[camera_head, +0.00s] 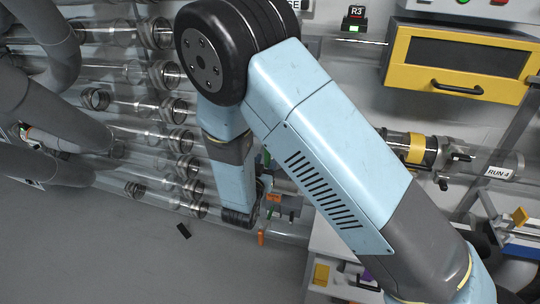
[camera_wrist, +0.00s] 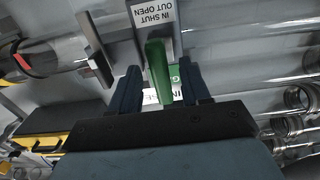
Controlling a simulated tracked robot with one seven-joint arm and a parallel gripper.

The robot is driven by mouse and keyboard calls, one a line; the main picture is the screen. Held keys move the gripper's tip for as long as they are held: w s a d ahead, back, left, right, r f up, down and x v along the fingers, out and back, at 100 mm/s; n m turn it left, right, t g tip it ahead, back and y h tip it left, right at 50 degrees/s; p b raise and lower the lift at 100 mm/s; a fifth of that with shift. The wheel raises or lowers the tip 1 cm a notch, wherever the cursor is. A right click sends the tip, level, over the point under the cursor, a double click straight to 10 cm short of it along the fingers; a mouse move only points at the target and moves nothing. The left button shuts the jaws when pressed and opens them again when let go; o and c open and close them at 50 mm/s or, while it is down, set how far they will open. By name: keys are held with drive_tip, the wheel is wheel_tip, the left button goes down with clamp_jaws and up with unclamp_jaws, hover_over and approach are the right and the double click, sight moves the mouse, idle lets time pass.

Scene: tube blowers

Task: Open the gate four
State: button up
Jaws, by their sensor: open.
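In the wrist view a green gate handle (camera_wrist: 158,72) stands between the two fingers of my gripper (camera_wrist: 158,88). The fingers are open, one on each side of it, and I cannot tell whether either touches it. A white label (camera_wrist: 153,14) above it reads, upside down, "IN SHUT OUT OPEN". Another label behind the handle is mostly hidden, so the gate's number cannot be read. In the head view my arm covers much of the middle, and my gripper's fingers cannot be made out there.
Several clear tubes with metal collars (camera_head: 180,110) run along the left. A tube marked RUN 4 (camera_head: 498,172) lies at the right. A yellow-framed cabinet (camera_head: 462,60) hangs at the upper right. A dark flat plate (camera_wrist: 97,50) stands left of the handle.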

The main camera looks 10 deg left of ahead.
drive_tip(key=shift+w+d, duration=0.15)
drive_tip(key=shift+w, duration=2)
drive_tip(key=shift+c, duration=0.5)
clamp_jaws()
